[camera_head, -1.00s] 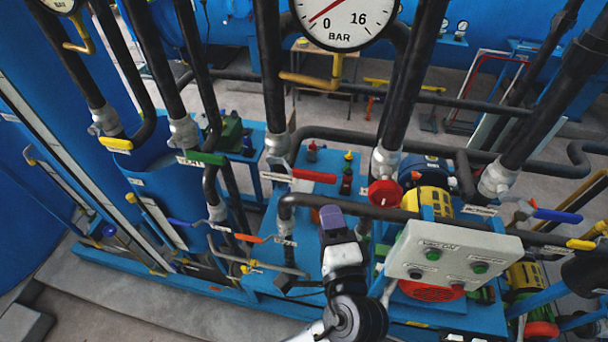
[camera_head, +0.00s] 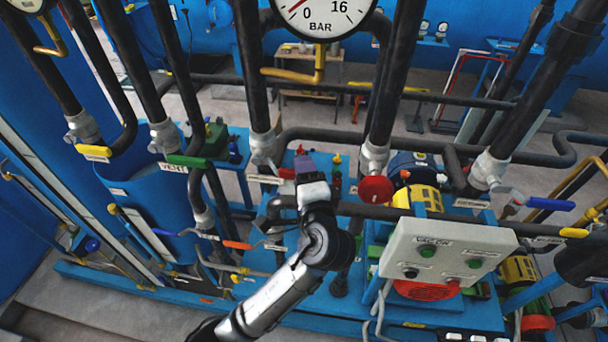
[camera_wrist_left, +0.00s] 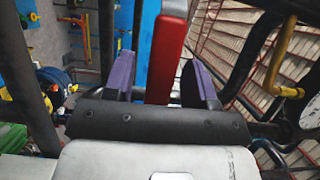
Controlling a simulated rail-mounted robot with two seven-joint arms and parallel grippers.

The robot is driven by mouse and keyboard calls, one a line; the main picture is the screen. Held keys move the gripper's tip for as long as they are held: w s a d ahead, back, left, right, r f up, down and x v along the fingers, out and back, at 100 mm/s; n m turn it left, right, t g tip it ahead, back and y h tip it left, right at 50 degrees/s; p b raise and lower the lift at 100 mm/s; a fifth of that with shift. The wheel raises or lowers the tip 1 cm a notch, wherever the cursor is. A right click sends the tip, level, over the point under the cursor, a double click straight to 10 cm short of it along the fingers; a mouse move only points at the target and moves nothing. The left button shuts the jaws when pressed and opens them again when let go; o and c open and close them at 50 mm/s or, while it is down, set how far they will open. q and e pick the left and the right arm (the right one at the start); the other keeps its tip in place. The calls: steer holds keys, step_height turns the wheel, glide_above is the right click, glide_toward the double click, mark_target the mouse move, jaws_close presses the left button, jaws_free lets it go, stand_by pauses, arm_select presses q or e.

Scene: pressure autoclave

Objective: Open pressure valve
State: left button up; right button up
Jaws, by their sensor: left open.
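A red lever handle (camera_head: 287,173) sits on a valve at the foot of a dark vertical pipe, behind my left gripper in the head view. Its label (camera_head: 264,180) is too small to read. My left gripper (camera_head: 311,181) has purple fingers and partly hides the handle. In the left wrist view the red handle (camera_wrist_left: 168,55) runs between the two spread fingers of the gripper (camera_wrist_left: 160,80), with a gap visible on the left side. I cannot tell whether the right finger touches it. My right gripper is out of view.
A round red knob (camera_head: 375,189) is just right of the gripper. A grey button box (camera_head: 448,248) stands at lower right. A green lever (camera_head: 187,161) labelled VENT is to the left. Dark vertical pipes and a pressure gauge (camera_head: 321,12) rise close by.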

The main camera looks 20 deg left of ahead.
arm_select(q)
jaws_close()
stand_by(0.5)
